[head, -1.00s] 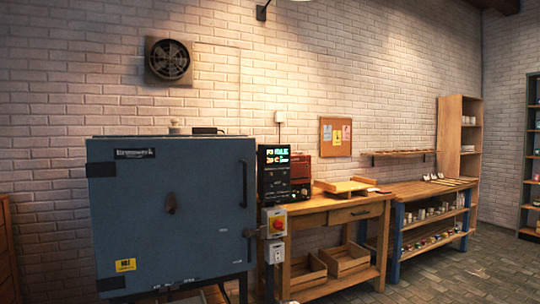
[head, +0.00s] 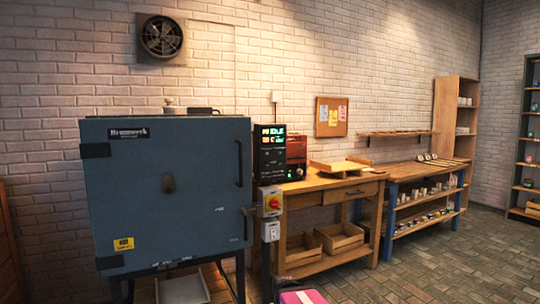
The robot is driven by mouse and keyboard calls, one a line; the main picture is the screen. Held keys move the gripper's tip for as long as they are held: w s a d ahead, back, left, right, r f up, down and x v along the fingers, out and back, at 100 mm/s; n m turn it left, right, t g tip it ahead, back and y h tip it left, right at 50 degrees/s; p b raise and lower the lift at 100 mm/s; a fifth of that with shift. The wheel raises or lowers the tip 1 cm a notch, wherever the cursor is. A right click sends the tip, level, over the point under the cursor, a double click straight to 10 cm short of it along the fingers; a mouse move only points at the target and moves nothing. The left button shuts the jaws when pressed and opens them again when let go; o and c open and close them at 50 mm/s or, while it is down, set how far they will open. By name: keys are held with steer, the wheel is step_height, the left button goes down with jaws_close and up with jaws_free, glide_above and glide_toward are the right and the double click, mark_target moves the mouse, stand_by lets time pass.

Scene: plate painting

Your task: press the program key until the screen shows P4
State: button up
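The kiln controller (head: 268,165) is a dark box standing at the right side of the blue kiln (head: 165,195), by the left end of the wooden workbench. Its lit screen (head: 270,137) shows green and pale text. I can make out "IDLE" on the top line and a "C" below, but the program number is too small to read now. Small controls sit below the screen; I cannot tell the program key among them. My gripper is not in view.
A switch box with a red knob (head: 271,202) and a grey socket box (head: 271,231) hang below the controller. Wooden crates (head: 340,238) sit under the bench. A pink-topped object (head: 302,296) shows at the bottom edge. The tiled floor at right is clear.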

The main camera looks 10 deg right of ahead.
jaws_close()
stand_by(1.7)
